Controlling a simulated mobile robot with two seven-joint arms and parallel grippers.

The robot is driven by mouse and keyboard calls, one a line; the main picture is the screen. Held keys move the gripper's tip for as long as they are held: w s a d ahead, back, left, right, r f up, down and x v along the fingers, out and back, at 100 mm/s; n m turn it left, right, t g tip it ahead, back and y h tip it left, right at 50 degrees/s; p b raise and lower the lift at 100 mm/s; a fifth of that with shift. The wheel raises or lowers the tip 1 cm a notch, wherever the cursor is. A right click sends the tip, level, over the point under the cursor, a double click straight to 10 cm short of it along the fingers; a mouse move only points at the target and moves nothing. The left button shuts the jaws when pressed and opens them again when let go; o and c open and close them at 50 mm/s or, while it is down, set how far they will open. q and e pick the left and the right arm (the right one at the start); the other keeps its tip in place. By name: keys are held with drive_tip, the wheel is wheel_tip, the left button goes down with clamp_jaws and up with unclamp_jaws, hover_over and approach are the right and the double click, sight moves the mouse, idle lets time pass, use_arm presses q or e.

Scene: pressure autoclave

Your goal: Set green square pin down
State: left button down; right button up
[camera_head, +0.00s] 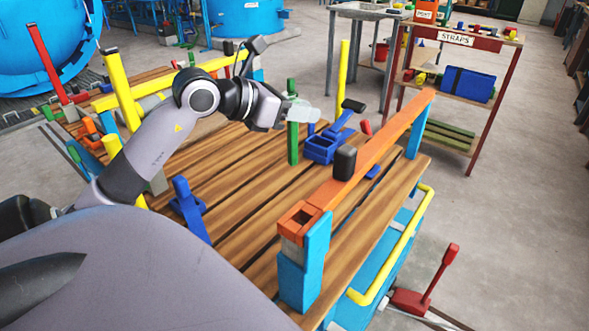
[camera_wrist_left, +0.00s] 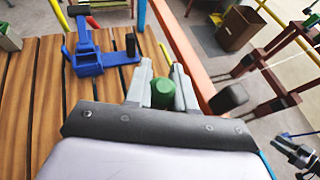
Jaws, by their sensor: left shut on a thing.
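The green square pin (camera_head: 293,142) stands upright in the head view, with its lower end at or just above the wooden slatted table; I cannot tell whether it touches. My left gripper (camera_head: 298,111) is shut on the upper part of the pin. In the left wrist view the pin's green top (camera_wrist_left: 163,93) sits between the two grey fingers of the left gripper (camera_wrist_left: 161,88). The wooden table (camera_head: 235,185) lies below. My right gripper is not in view.
A blue clamp fixture (camera_head: 322,148) stands just right of the pin. Another blue clamp (camera_head: 187,203) is nearer on the left. An orange rail (camera_head: 375,150) with a black knob (camera_head: 344,162) runs along the right edge. Bare slats lie in front of the pin.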

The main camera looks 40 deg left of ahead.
use_arm(q)
wheel_tip(320, 180, down, 20)
drive_tip(key=b, duration=0.3)
idle(0.3)
drive_tip(key=c, duration=1)
unclamp_jaws()
drive_tip(key=shift+o, duration=0.2)
drive_tip(key=v, duration=1.2)
